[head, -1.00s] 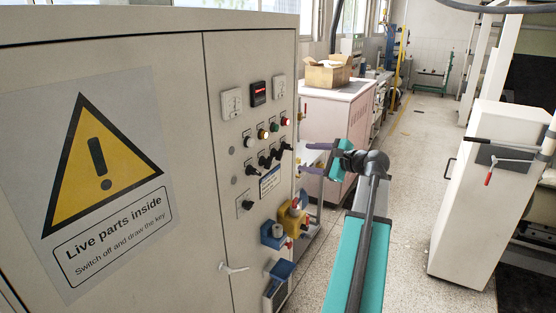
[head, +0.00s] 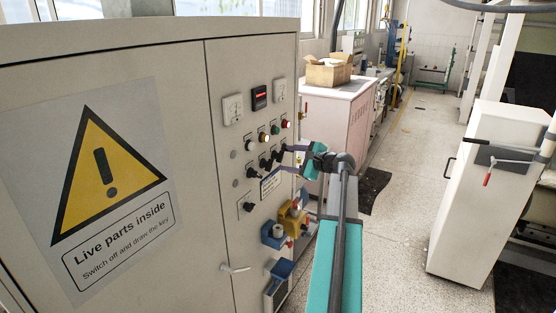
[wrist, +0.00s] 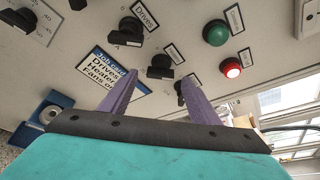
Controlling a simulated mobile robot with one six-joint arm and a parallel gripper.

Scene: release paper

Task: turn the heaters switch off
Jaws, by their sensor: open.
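The switch panel (head: 240,120) is a pale cabinet door with a row of black rotary knobs. In the wrist view, one knob (wrist: 131,29) is labelled Drives. A second black knob (wrist: 160,66) lies just beyond the space between my fingertips; its label (wrist: 174,52) is too small to read, so I cannot confirm it is the heaters switch. A third knob (wrist: 180,92) is partly hidden by my right finger. My gripper (wrist: 158,77) is open with purple fingers and holds nothing. In the head view, my gripper (head: 281,157) is close to the knob row; contact cannot be judged.
A job card (wrist: 108,72) sits by my left finger, partly covered. A green button (wrist: 216,33) and a lit red button (wrist: 231,68) are at the right. Blue (head: 273,235) and yellow (head: 291,217) boxes protrude below the knobs.

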